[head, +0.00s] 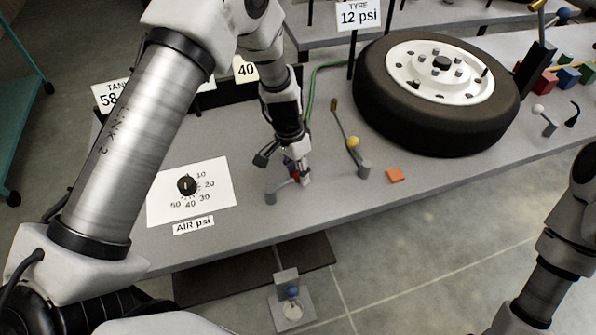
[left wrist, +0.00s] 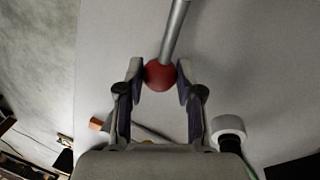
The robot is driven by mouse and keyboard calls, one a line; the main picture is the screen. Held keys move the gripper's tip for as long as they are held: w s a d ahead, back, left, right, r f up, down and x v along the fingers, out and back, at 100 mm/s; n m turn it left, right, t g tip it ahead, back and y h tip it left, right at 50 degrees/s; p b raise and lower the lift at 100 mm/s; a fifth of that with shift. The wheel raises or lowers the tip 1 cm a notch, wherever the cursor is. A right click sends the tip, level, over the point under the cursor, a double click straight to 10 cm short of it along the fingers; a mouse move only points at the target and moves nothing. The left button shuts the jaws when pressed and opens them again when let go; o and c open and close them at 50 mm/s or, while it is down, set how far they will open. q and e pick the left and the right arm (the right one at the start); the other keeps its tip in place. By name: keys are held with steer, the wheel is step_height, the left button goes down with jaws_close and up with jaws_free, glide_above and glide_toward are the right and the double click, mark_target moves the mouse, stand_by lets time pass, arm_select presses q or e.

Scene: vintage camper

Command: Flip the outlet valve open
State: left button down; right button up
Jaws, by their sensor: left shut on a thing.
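A lever with a red ball knob (left wrist: 159,76) and a grey metal rod (left wrist: 174,30) shows in the left wrist view. My left gripper (head: 295,176) is shut on the red knob, with one finger on each side of it. In the head view my gripper hides most of this lever; its grey bracket (head: 279,194) stands on the grey bench. A second lever with a yellow knob (head: 353,142) stands to the right, tilted. No label shows which lever is the outlet valve. My right arm shows at the right edge, but its gripper is out of view.
A dial marked AIR psi (head: 187,186) lies left of my gripper. A wheel with a black tyre (head: 440,90) lies at the back right. An orange block (head: 395,175) sits near the bench's front edge. A pedal with a blue knob (head: 292,292) is below the bench.

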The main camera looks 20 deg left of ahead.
arm_select(q)
steer(key=shift+s+f, duration=0.15)
steer(key=c, duration=0.7)
jaws_free()
steer(key=shift+c, duration=0.2)
steer(key=shift+w+d, duration=0.1)
steer(key=shift+w, duration=0.1)
step_height(320, 180, up, 12)
steer(key=w+a, duration=0.1)
steer(key=a, duration=0.1)
steer(key=shift+s+f, duration=0.1)
steer(key=shift+f, duration=0.05)
